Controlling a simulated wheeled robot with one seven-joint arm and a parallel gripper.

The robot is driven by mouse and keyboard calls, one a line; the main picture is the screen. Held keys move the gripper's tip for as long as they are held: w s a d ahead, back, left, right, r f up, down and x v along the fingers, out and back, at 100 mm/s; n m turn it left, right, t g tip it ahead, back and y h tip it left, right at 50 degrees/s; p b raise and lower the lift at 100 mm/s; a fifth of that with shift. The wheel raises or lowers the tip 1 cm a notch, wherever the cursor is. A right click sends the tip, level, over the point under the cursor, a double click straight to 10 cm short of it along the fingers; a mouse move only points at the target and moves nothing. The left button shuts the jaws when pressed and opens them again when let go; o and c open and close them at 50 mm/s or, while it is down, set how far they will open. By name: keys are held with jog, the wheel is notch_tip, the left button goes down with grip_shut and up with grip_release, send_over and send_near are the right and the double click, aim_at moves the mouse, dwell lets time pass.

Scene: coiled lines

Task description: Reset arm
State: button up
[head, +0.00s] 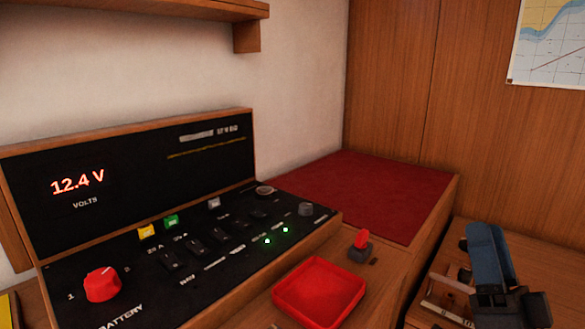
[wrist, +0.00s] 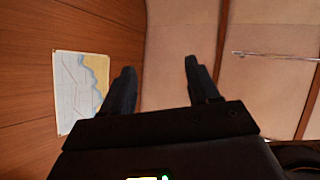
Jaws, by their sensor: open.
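My gripper (wrist: 158,70) shows in the wrist view. Its two dark fingers are well apart, with nothing between them. Beyond the fingers are pale padded panels, with a wood wall and the chart (wrist: 80,92) to the left. The fingers are not clearly visible in the head view. A blue-grey and black jointed form at the lower right of the head view looks like part of my arm, over the wooden surface there.
The black switch panel (head: 130,265) with a red battery knob (head: 102,284) fills the left. A red tray (head: 318,290) and a small red-topped switch (head: 361,241) are right of it. A red cushioned surface (head: 350,190) behind is clear. A shelf (head: 130,10) overhangs the upper left.

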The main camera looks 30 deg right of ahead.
jog(key=s+a+f+n+g+y+p, duration=0.1)
jog(key=s+a+f+n+g+y, duration=0.4)
jog(key=s+a, duration=0.4)
jog(key=s+a+f+n+g+y+p, duration=0.1)
jog(key=s+a+f+n+g+y, duration=0.4)
jog(key=s+a+f, duration=0.4)
jog(key=s+f+n+y, duration=0.1)
jog(key=s+n, duration=0.1)
jog(key=shift+s+a, duration=0.15)
jog(key=shift+s, duration=0.15)
